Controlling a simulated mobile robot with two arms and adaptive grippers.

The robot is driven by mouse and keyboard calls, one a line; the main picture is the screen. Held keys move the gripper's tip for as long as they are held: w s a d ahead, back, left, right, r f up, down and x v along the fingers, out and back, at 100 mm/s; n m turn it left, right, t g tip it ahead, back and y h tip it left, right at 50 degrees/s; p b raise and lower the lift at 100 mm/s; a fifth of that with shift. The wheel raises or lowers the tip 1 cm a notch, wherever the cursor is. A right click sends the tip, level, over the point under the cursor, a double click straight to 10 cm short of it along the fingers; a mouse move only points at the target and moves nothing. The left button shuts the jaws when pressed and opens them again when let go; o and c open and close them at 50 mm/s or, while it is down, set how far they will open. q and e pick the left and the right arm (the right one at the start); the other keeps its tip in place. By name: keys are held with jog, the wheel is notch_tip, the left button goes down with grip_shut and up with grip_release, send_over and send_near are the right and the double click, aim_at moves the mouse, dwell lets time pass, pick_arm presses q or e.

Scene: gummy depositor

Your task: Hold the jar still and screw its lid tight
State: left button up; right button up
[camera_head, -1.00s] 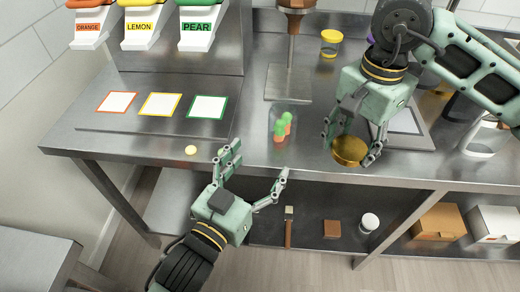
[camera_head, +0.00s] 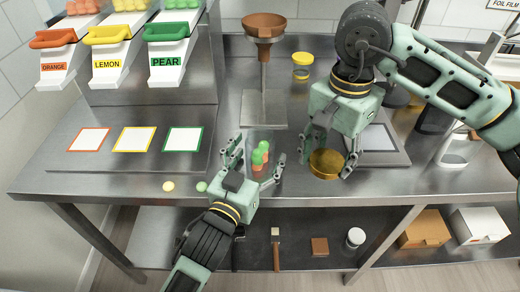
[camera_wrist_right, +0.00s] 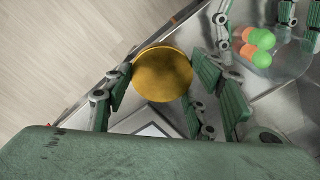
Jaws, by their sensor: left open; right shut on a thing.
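The clear jar (camera_head: 261,144) stands on the steel counter with green and orange gummies (camera_head: 259,158) in it. It also shows at the right of the right wrist view (camera_wrist_right: 290,62). My left gripper (camera_head: 260,151) is open, its fingers on either side of the jar; I cannot tell whether they touch it. My right gripper (camera_head: 328,166) is shut on the round gold lid (camera_head: 326,163), to the right of the jar and apart from it. The lid fills the space between the fingers in the right wrist view (camera_wrist_right: 163,74).
A yellow gummy (camera_head: 168,186) and a green one (camera_head: 201,186) lie near the counter's front edge. The depositor funnel (camera_head: 264,27) stands behind the jar. A yellow-lidded jar (camera_head: 302,66) is at the back. A scale-like plate (camera_head: 378,138) lies right of the lid.

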pick_arm(q)
jog(key=shift+w+d, duration=0.25)
jog(key=shift+w, duration=0.3)
jog(key=c, duration=1.3)
jog(key=o, duration=1.2)
jog(key=shift+o, duration=0.2)
jog(key=v, duration=1.2)
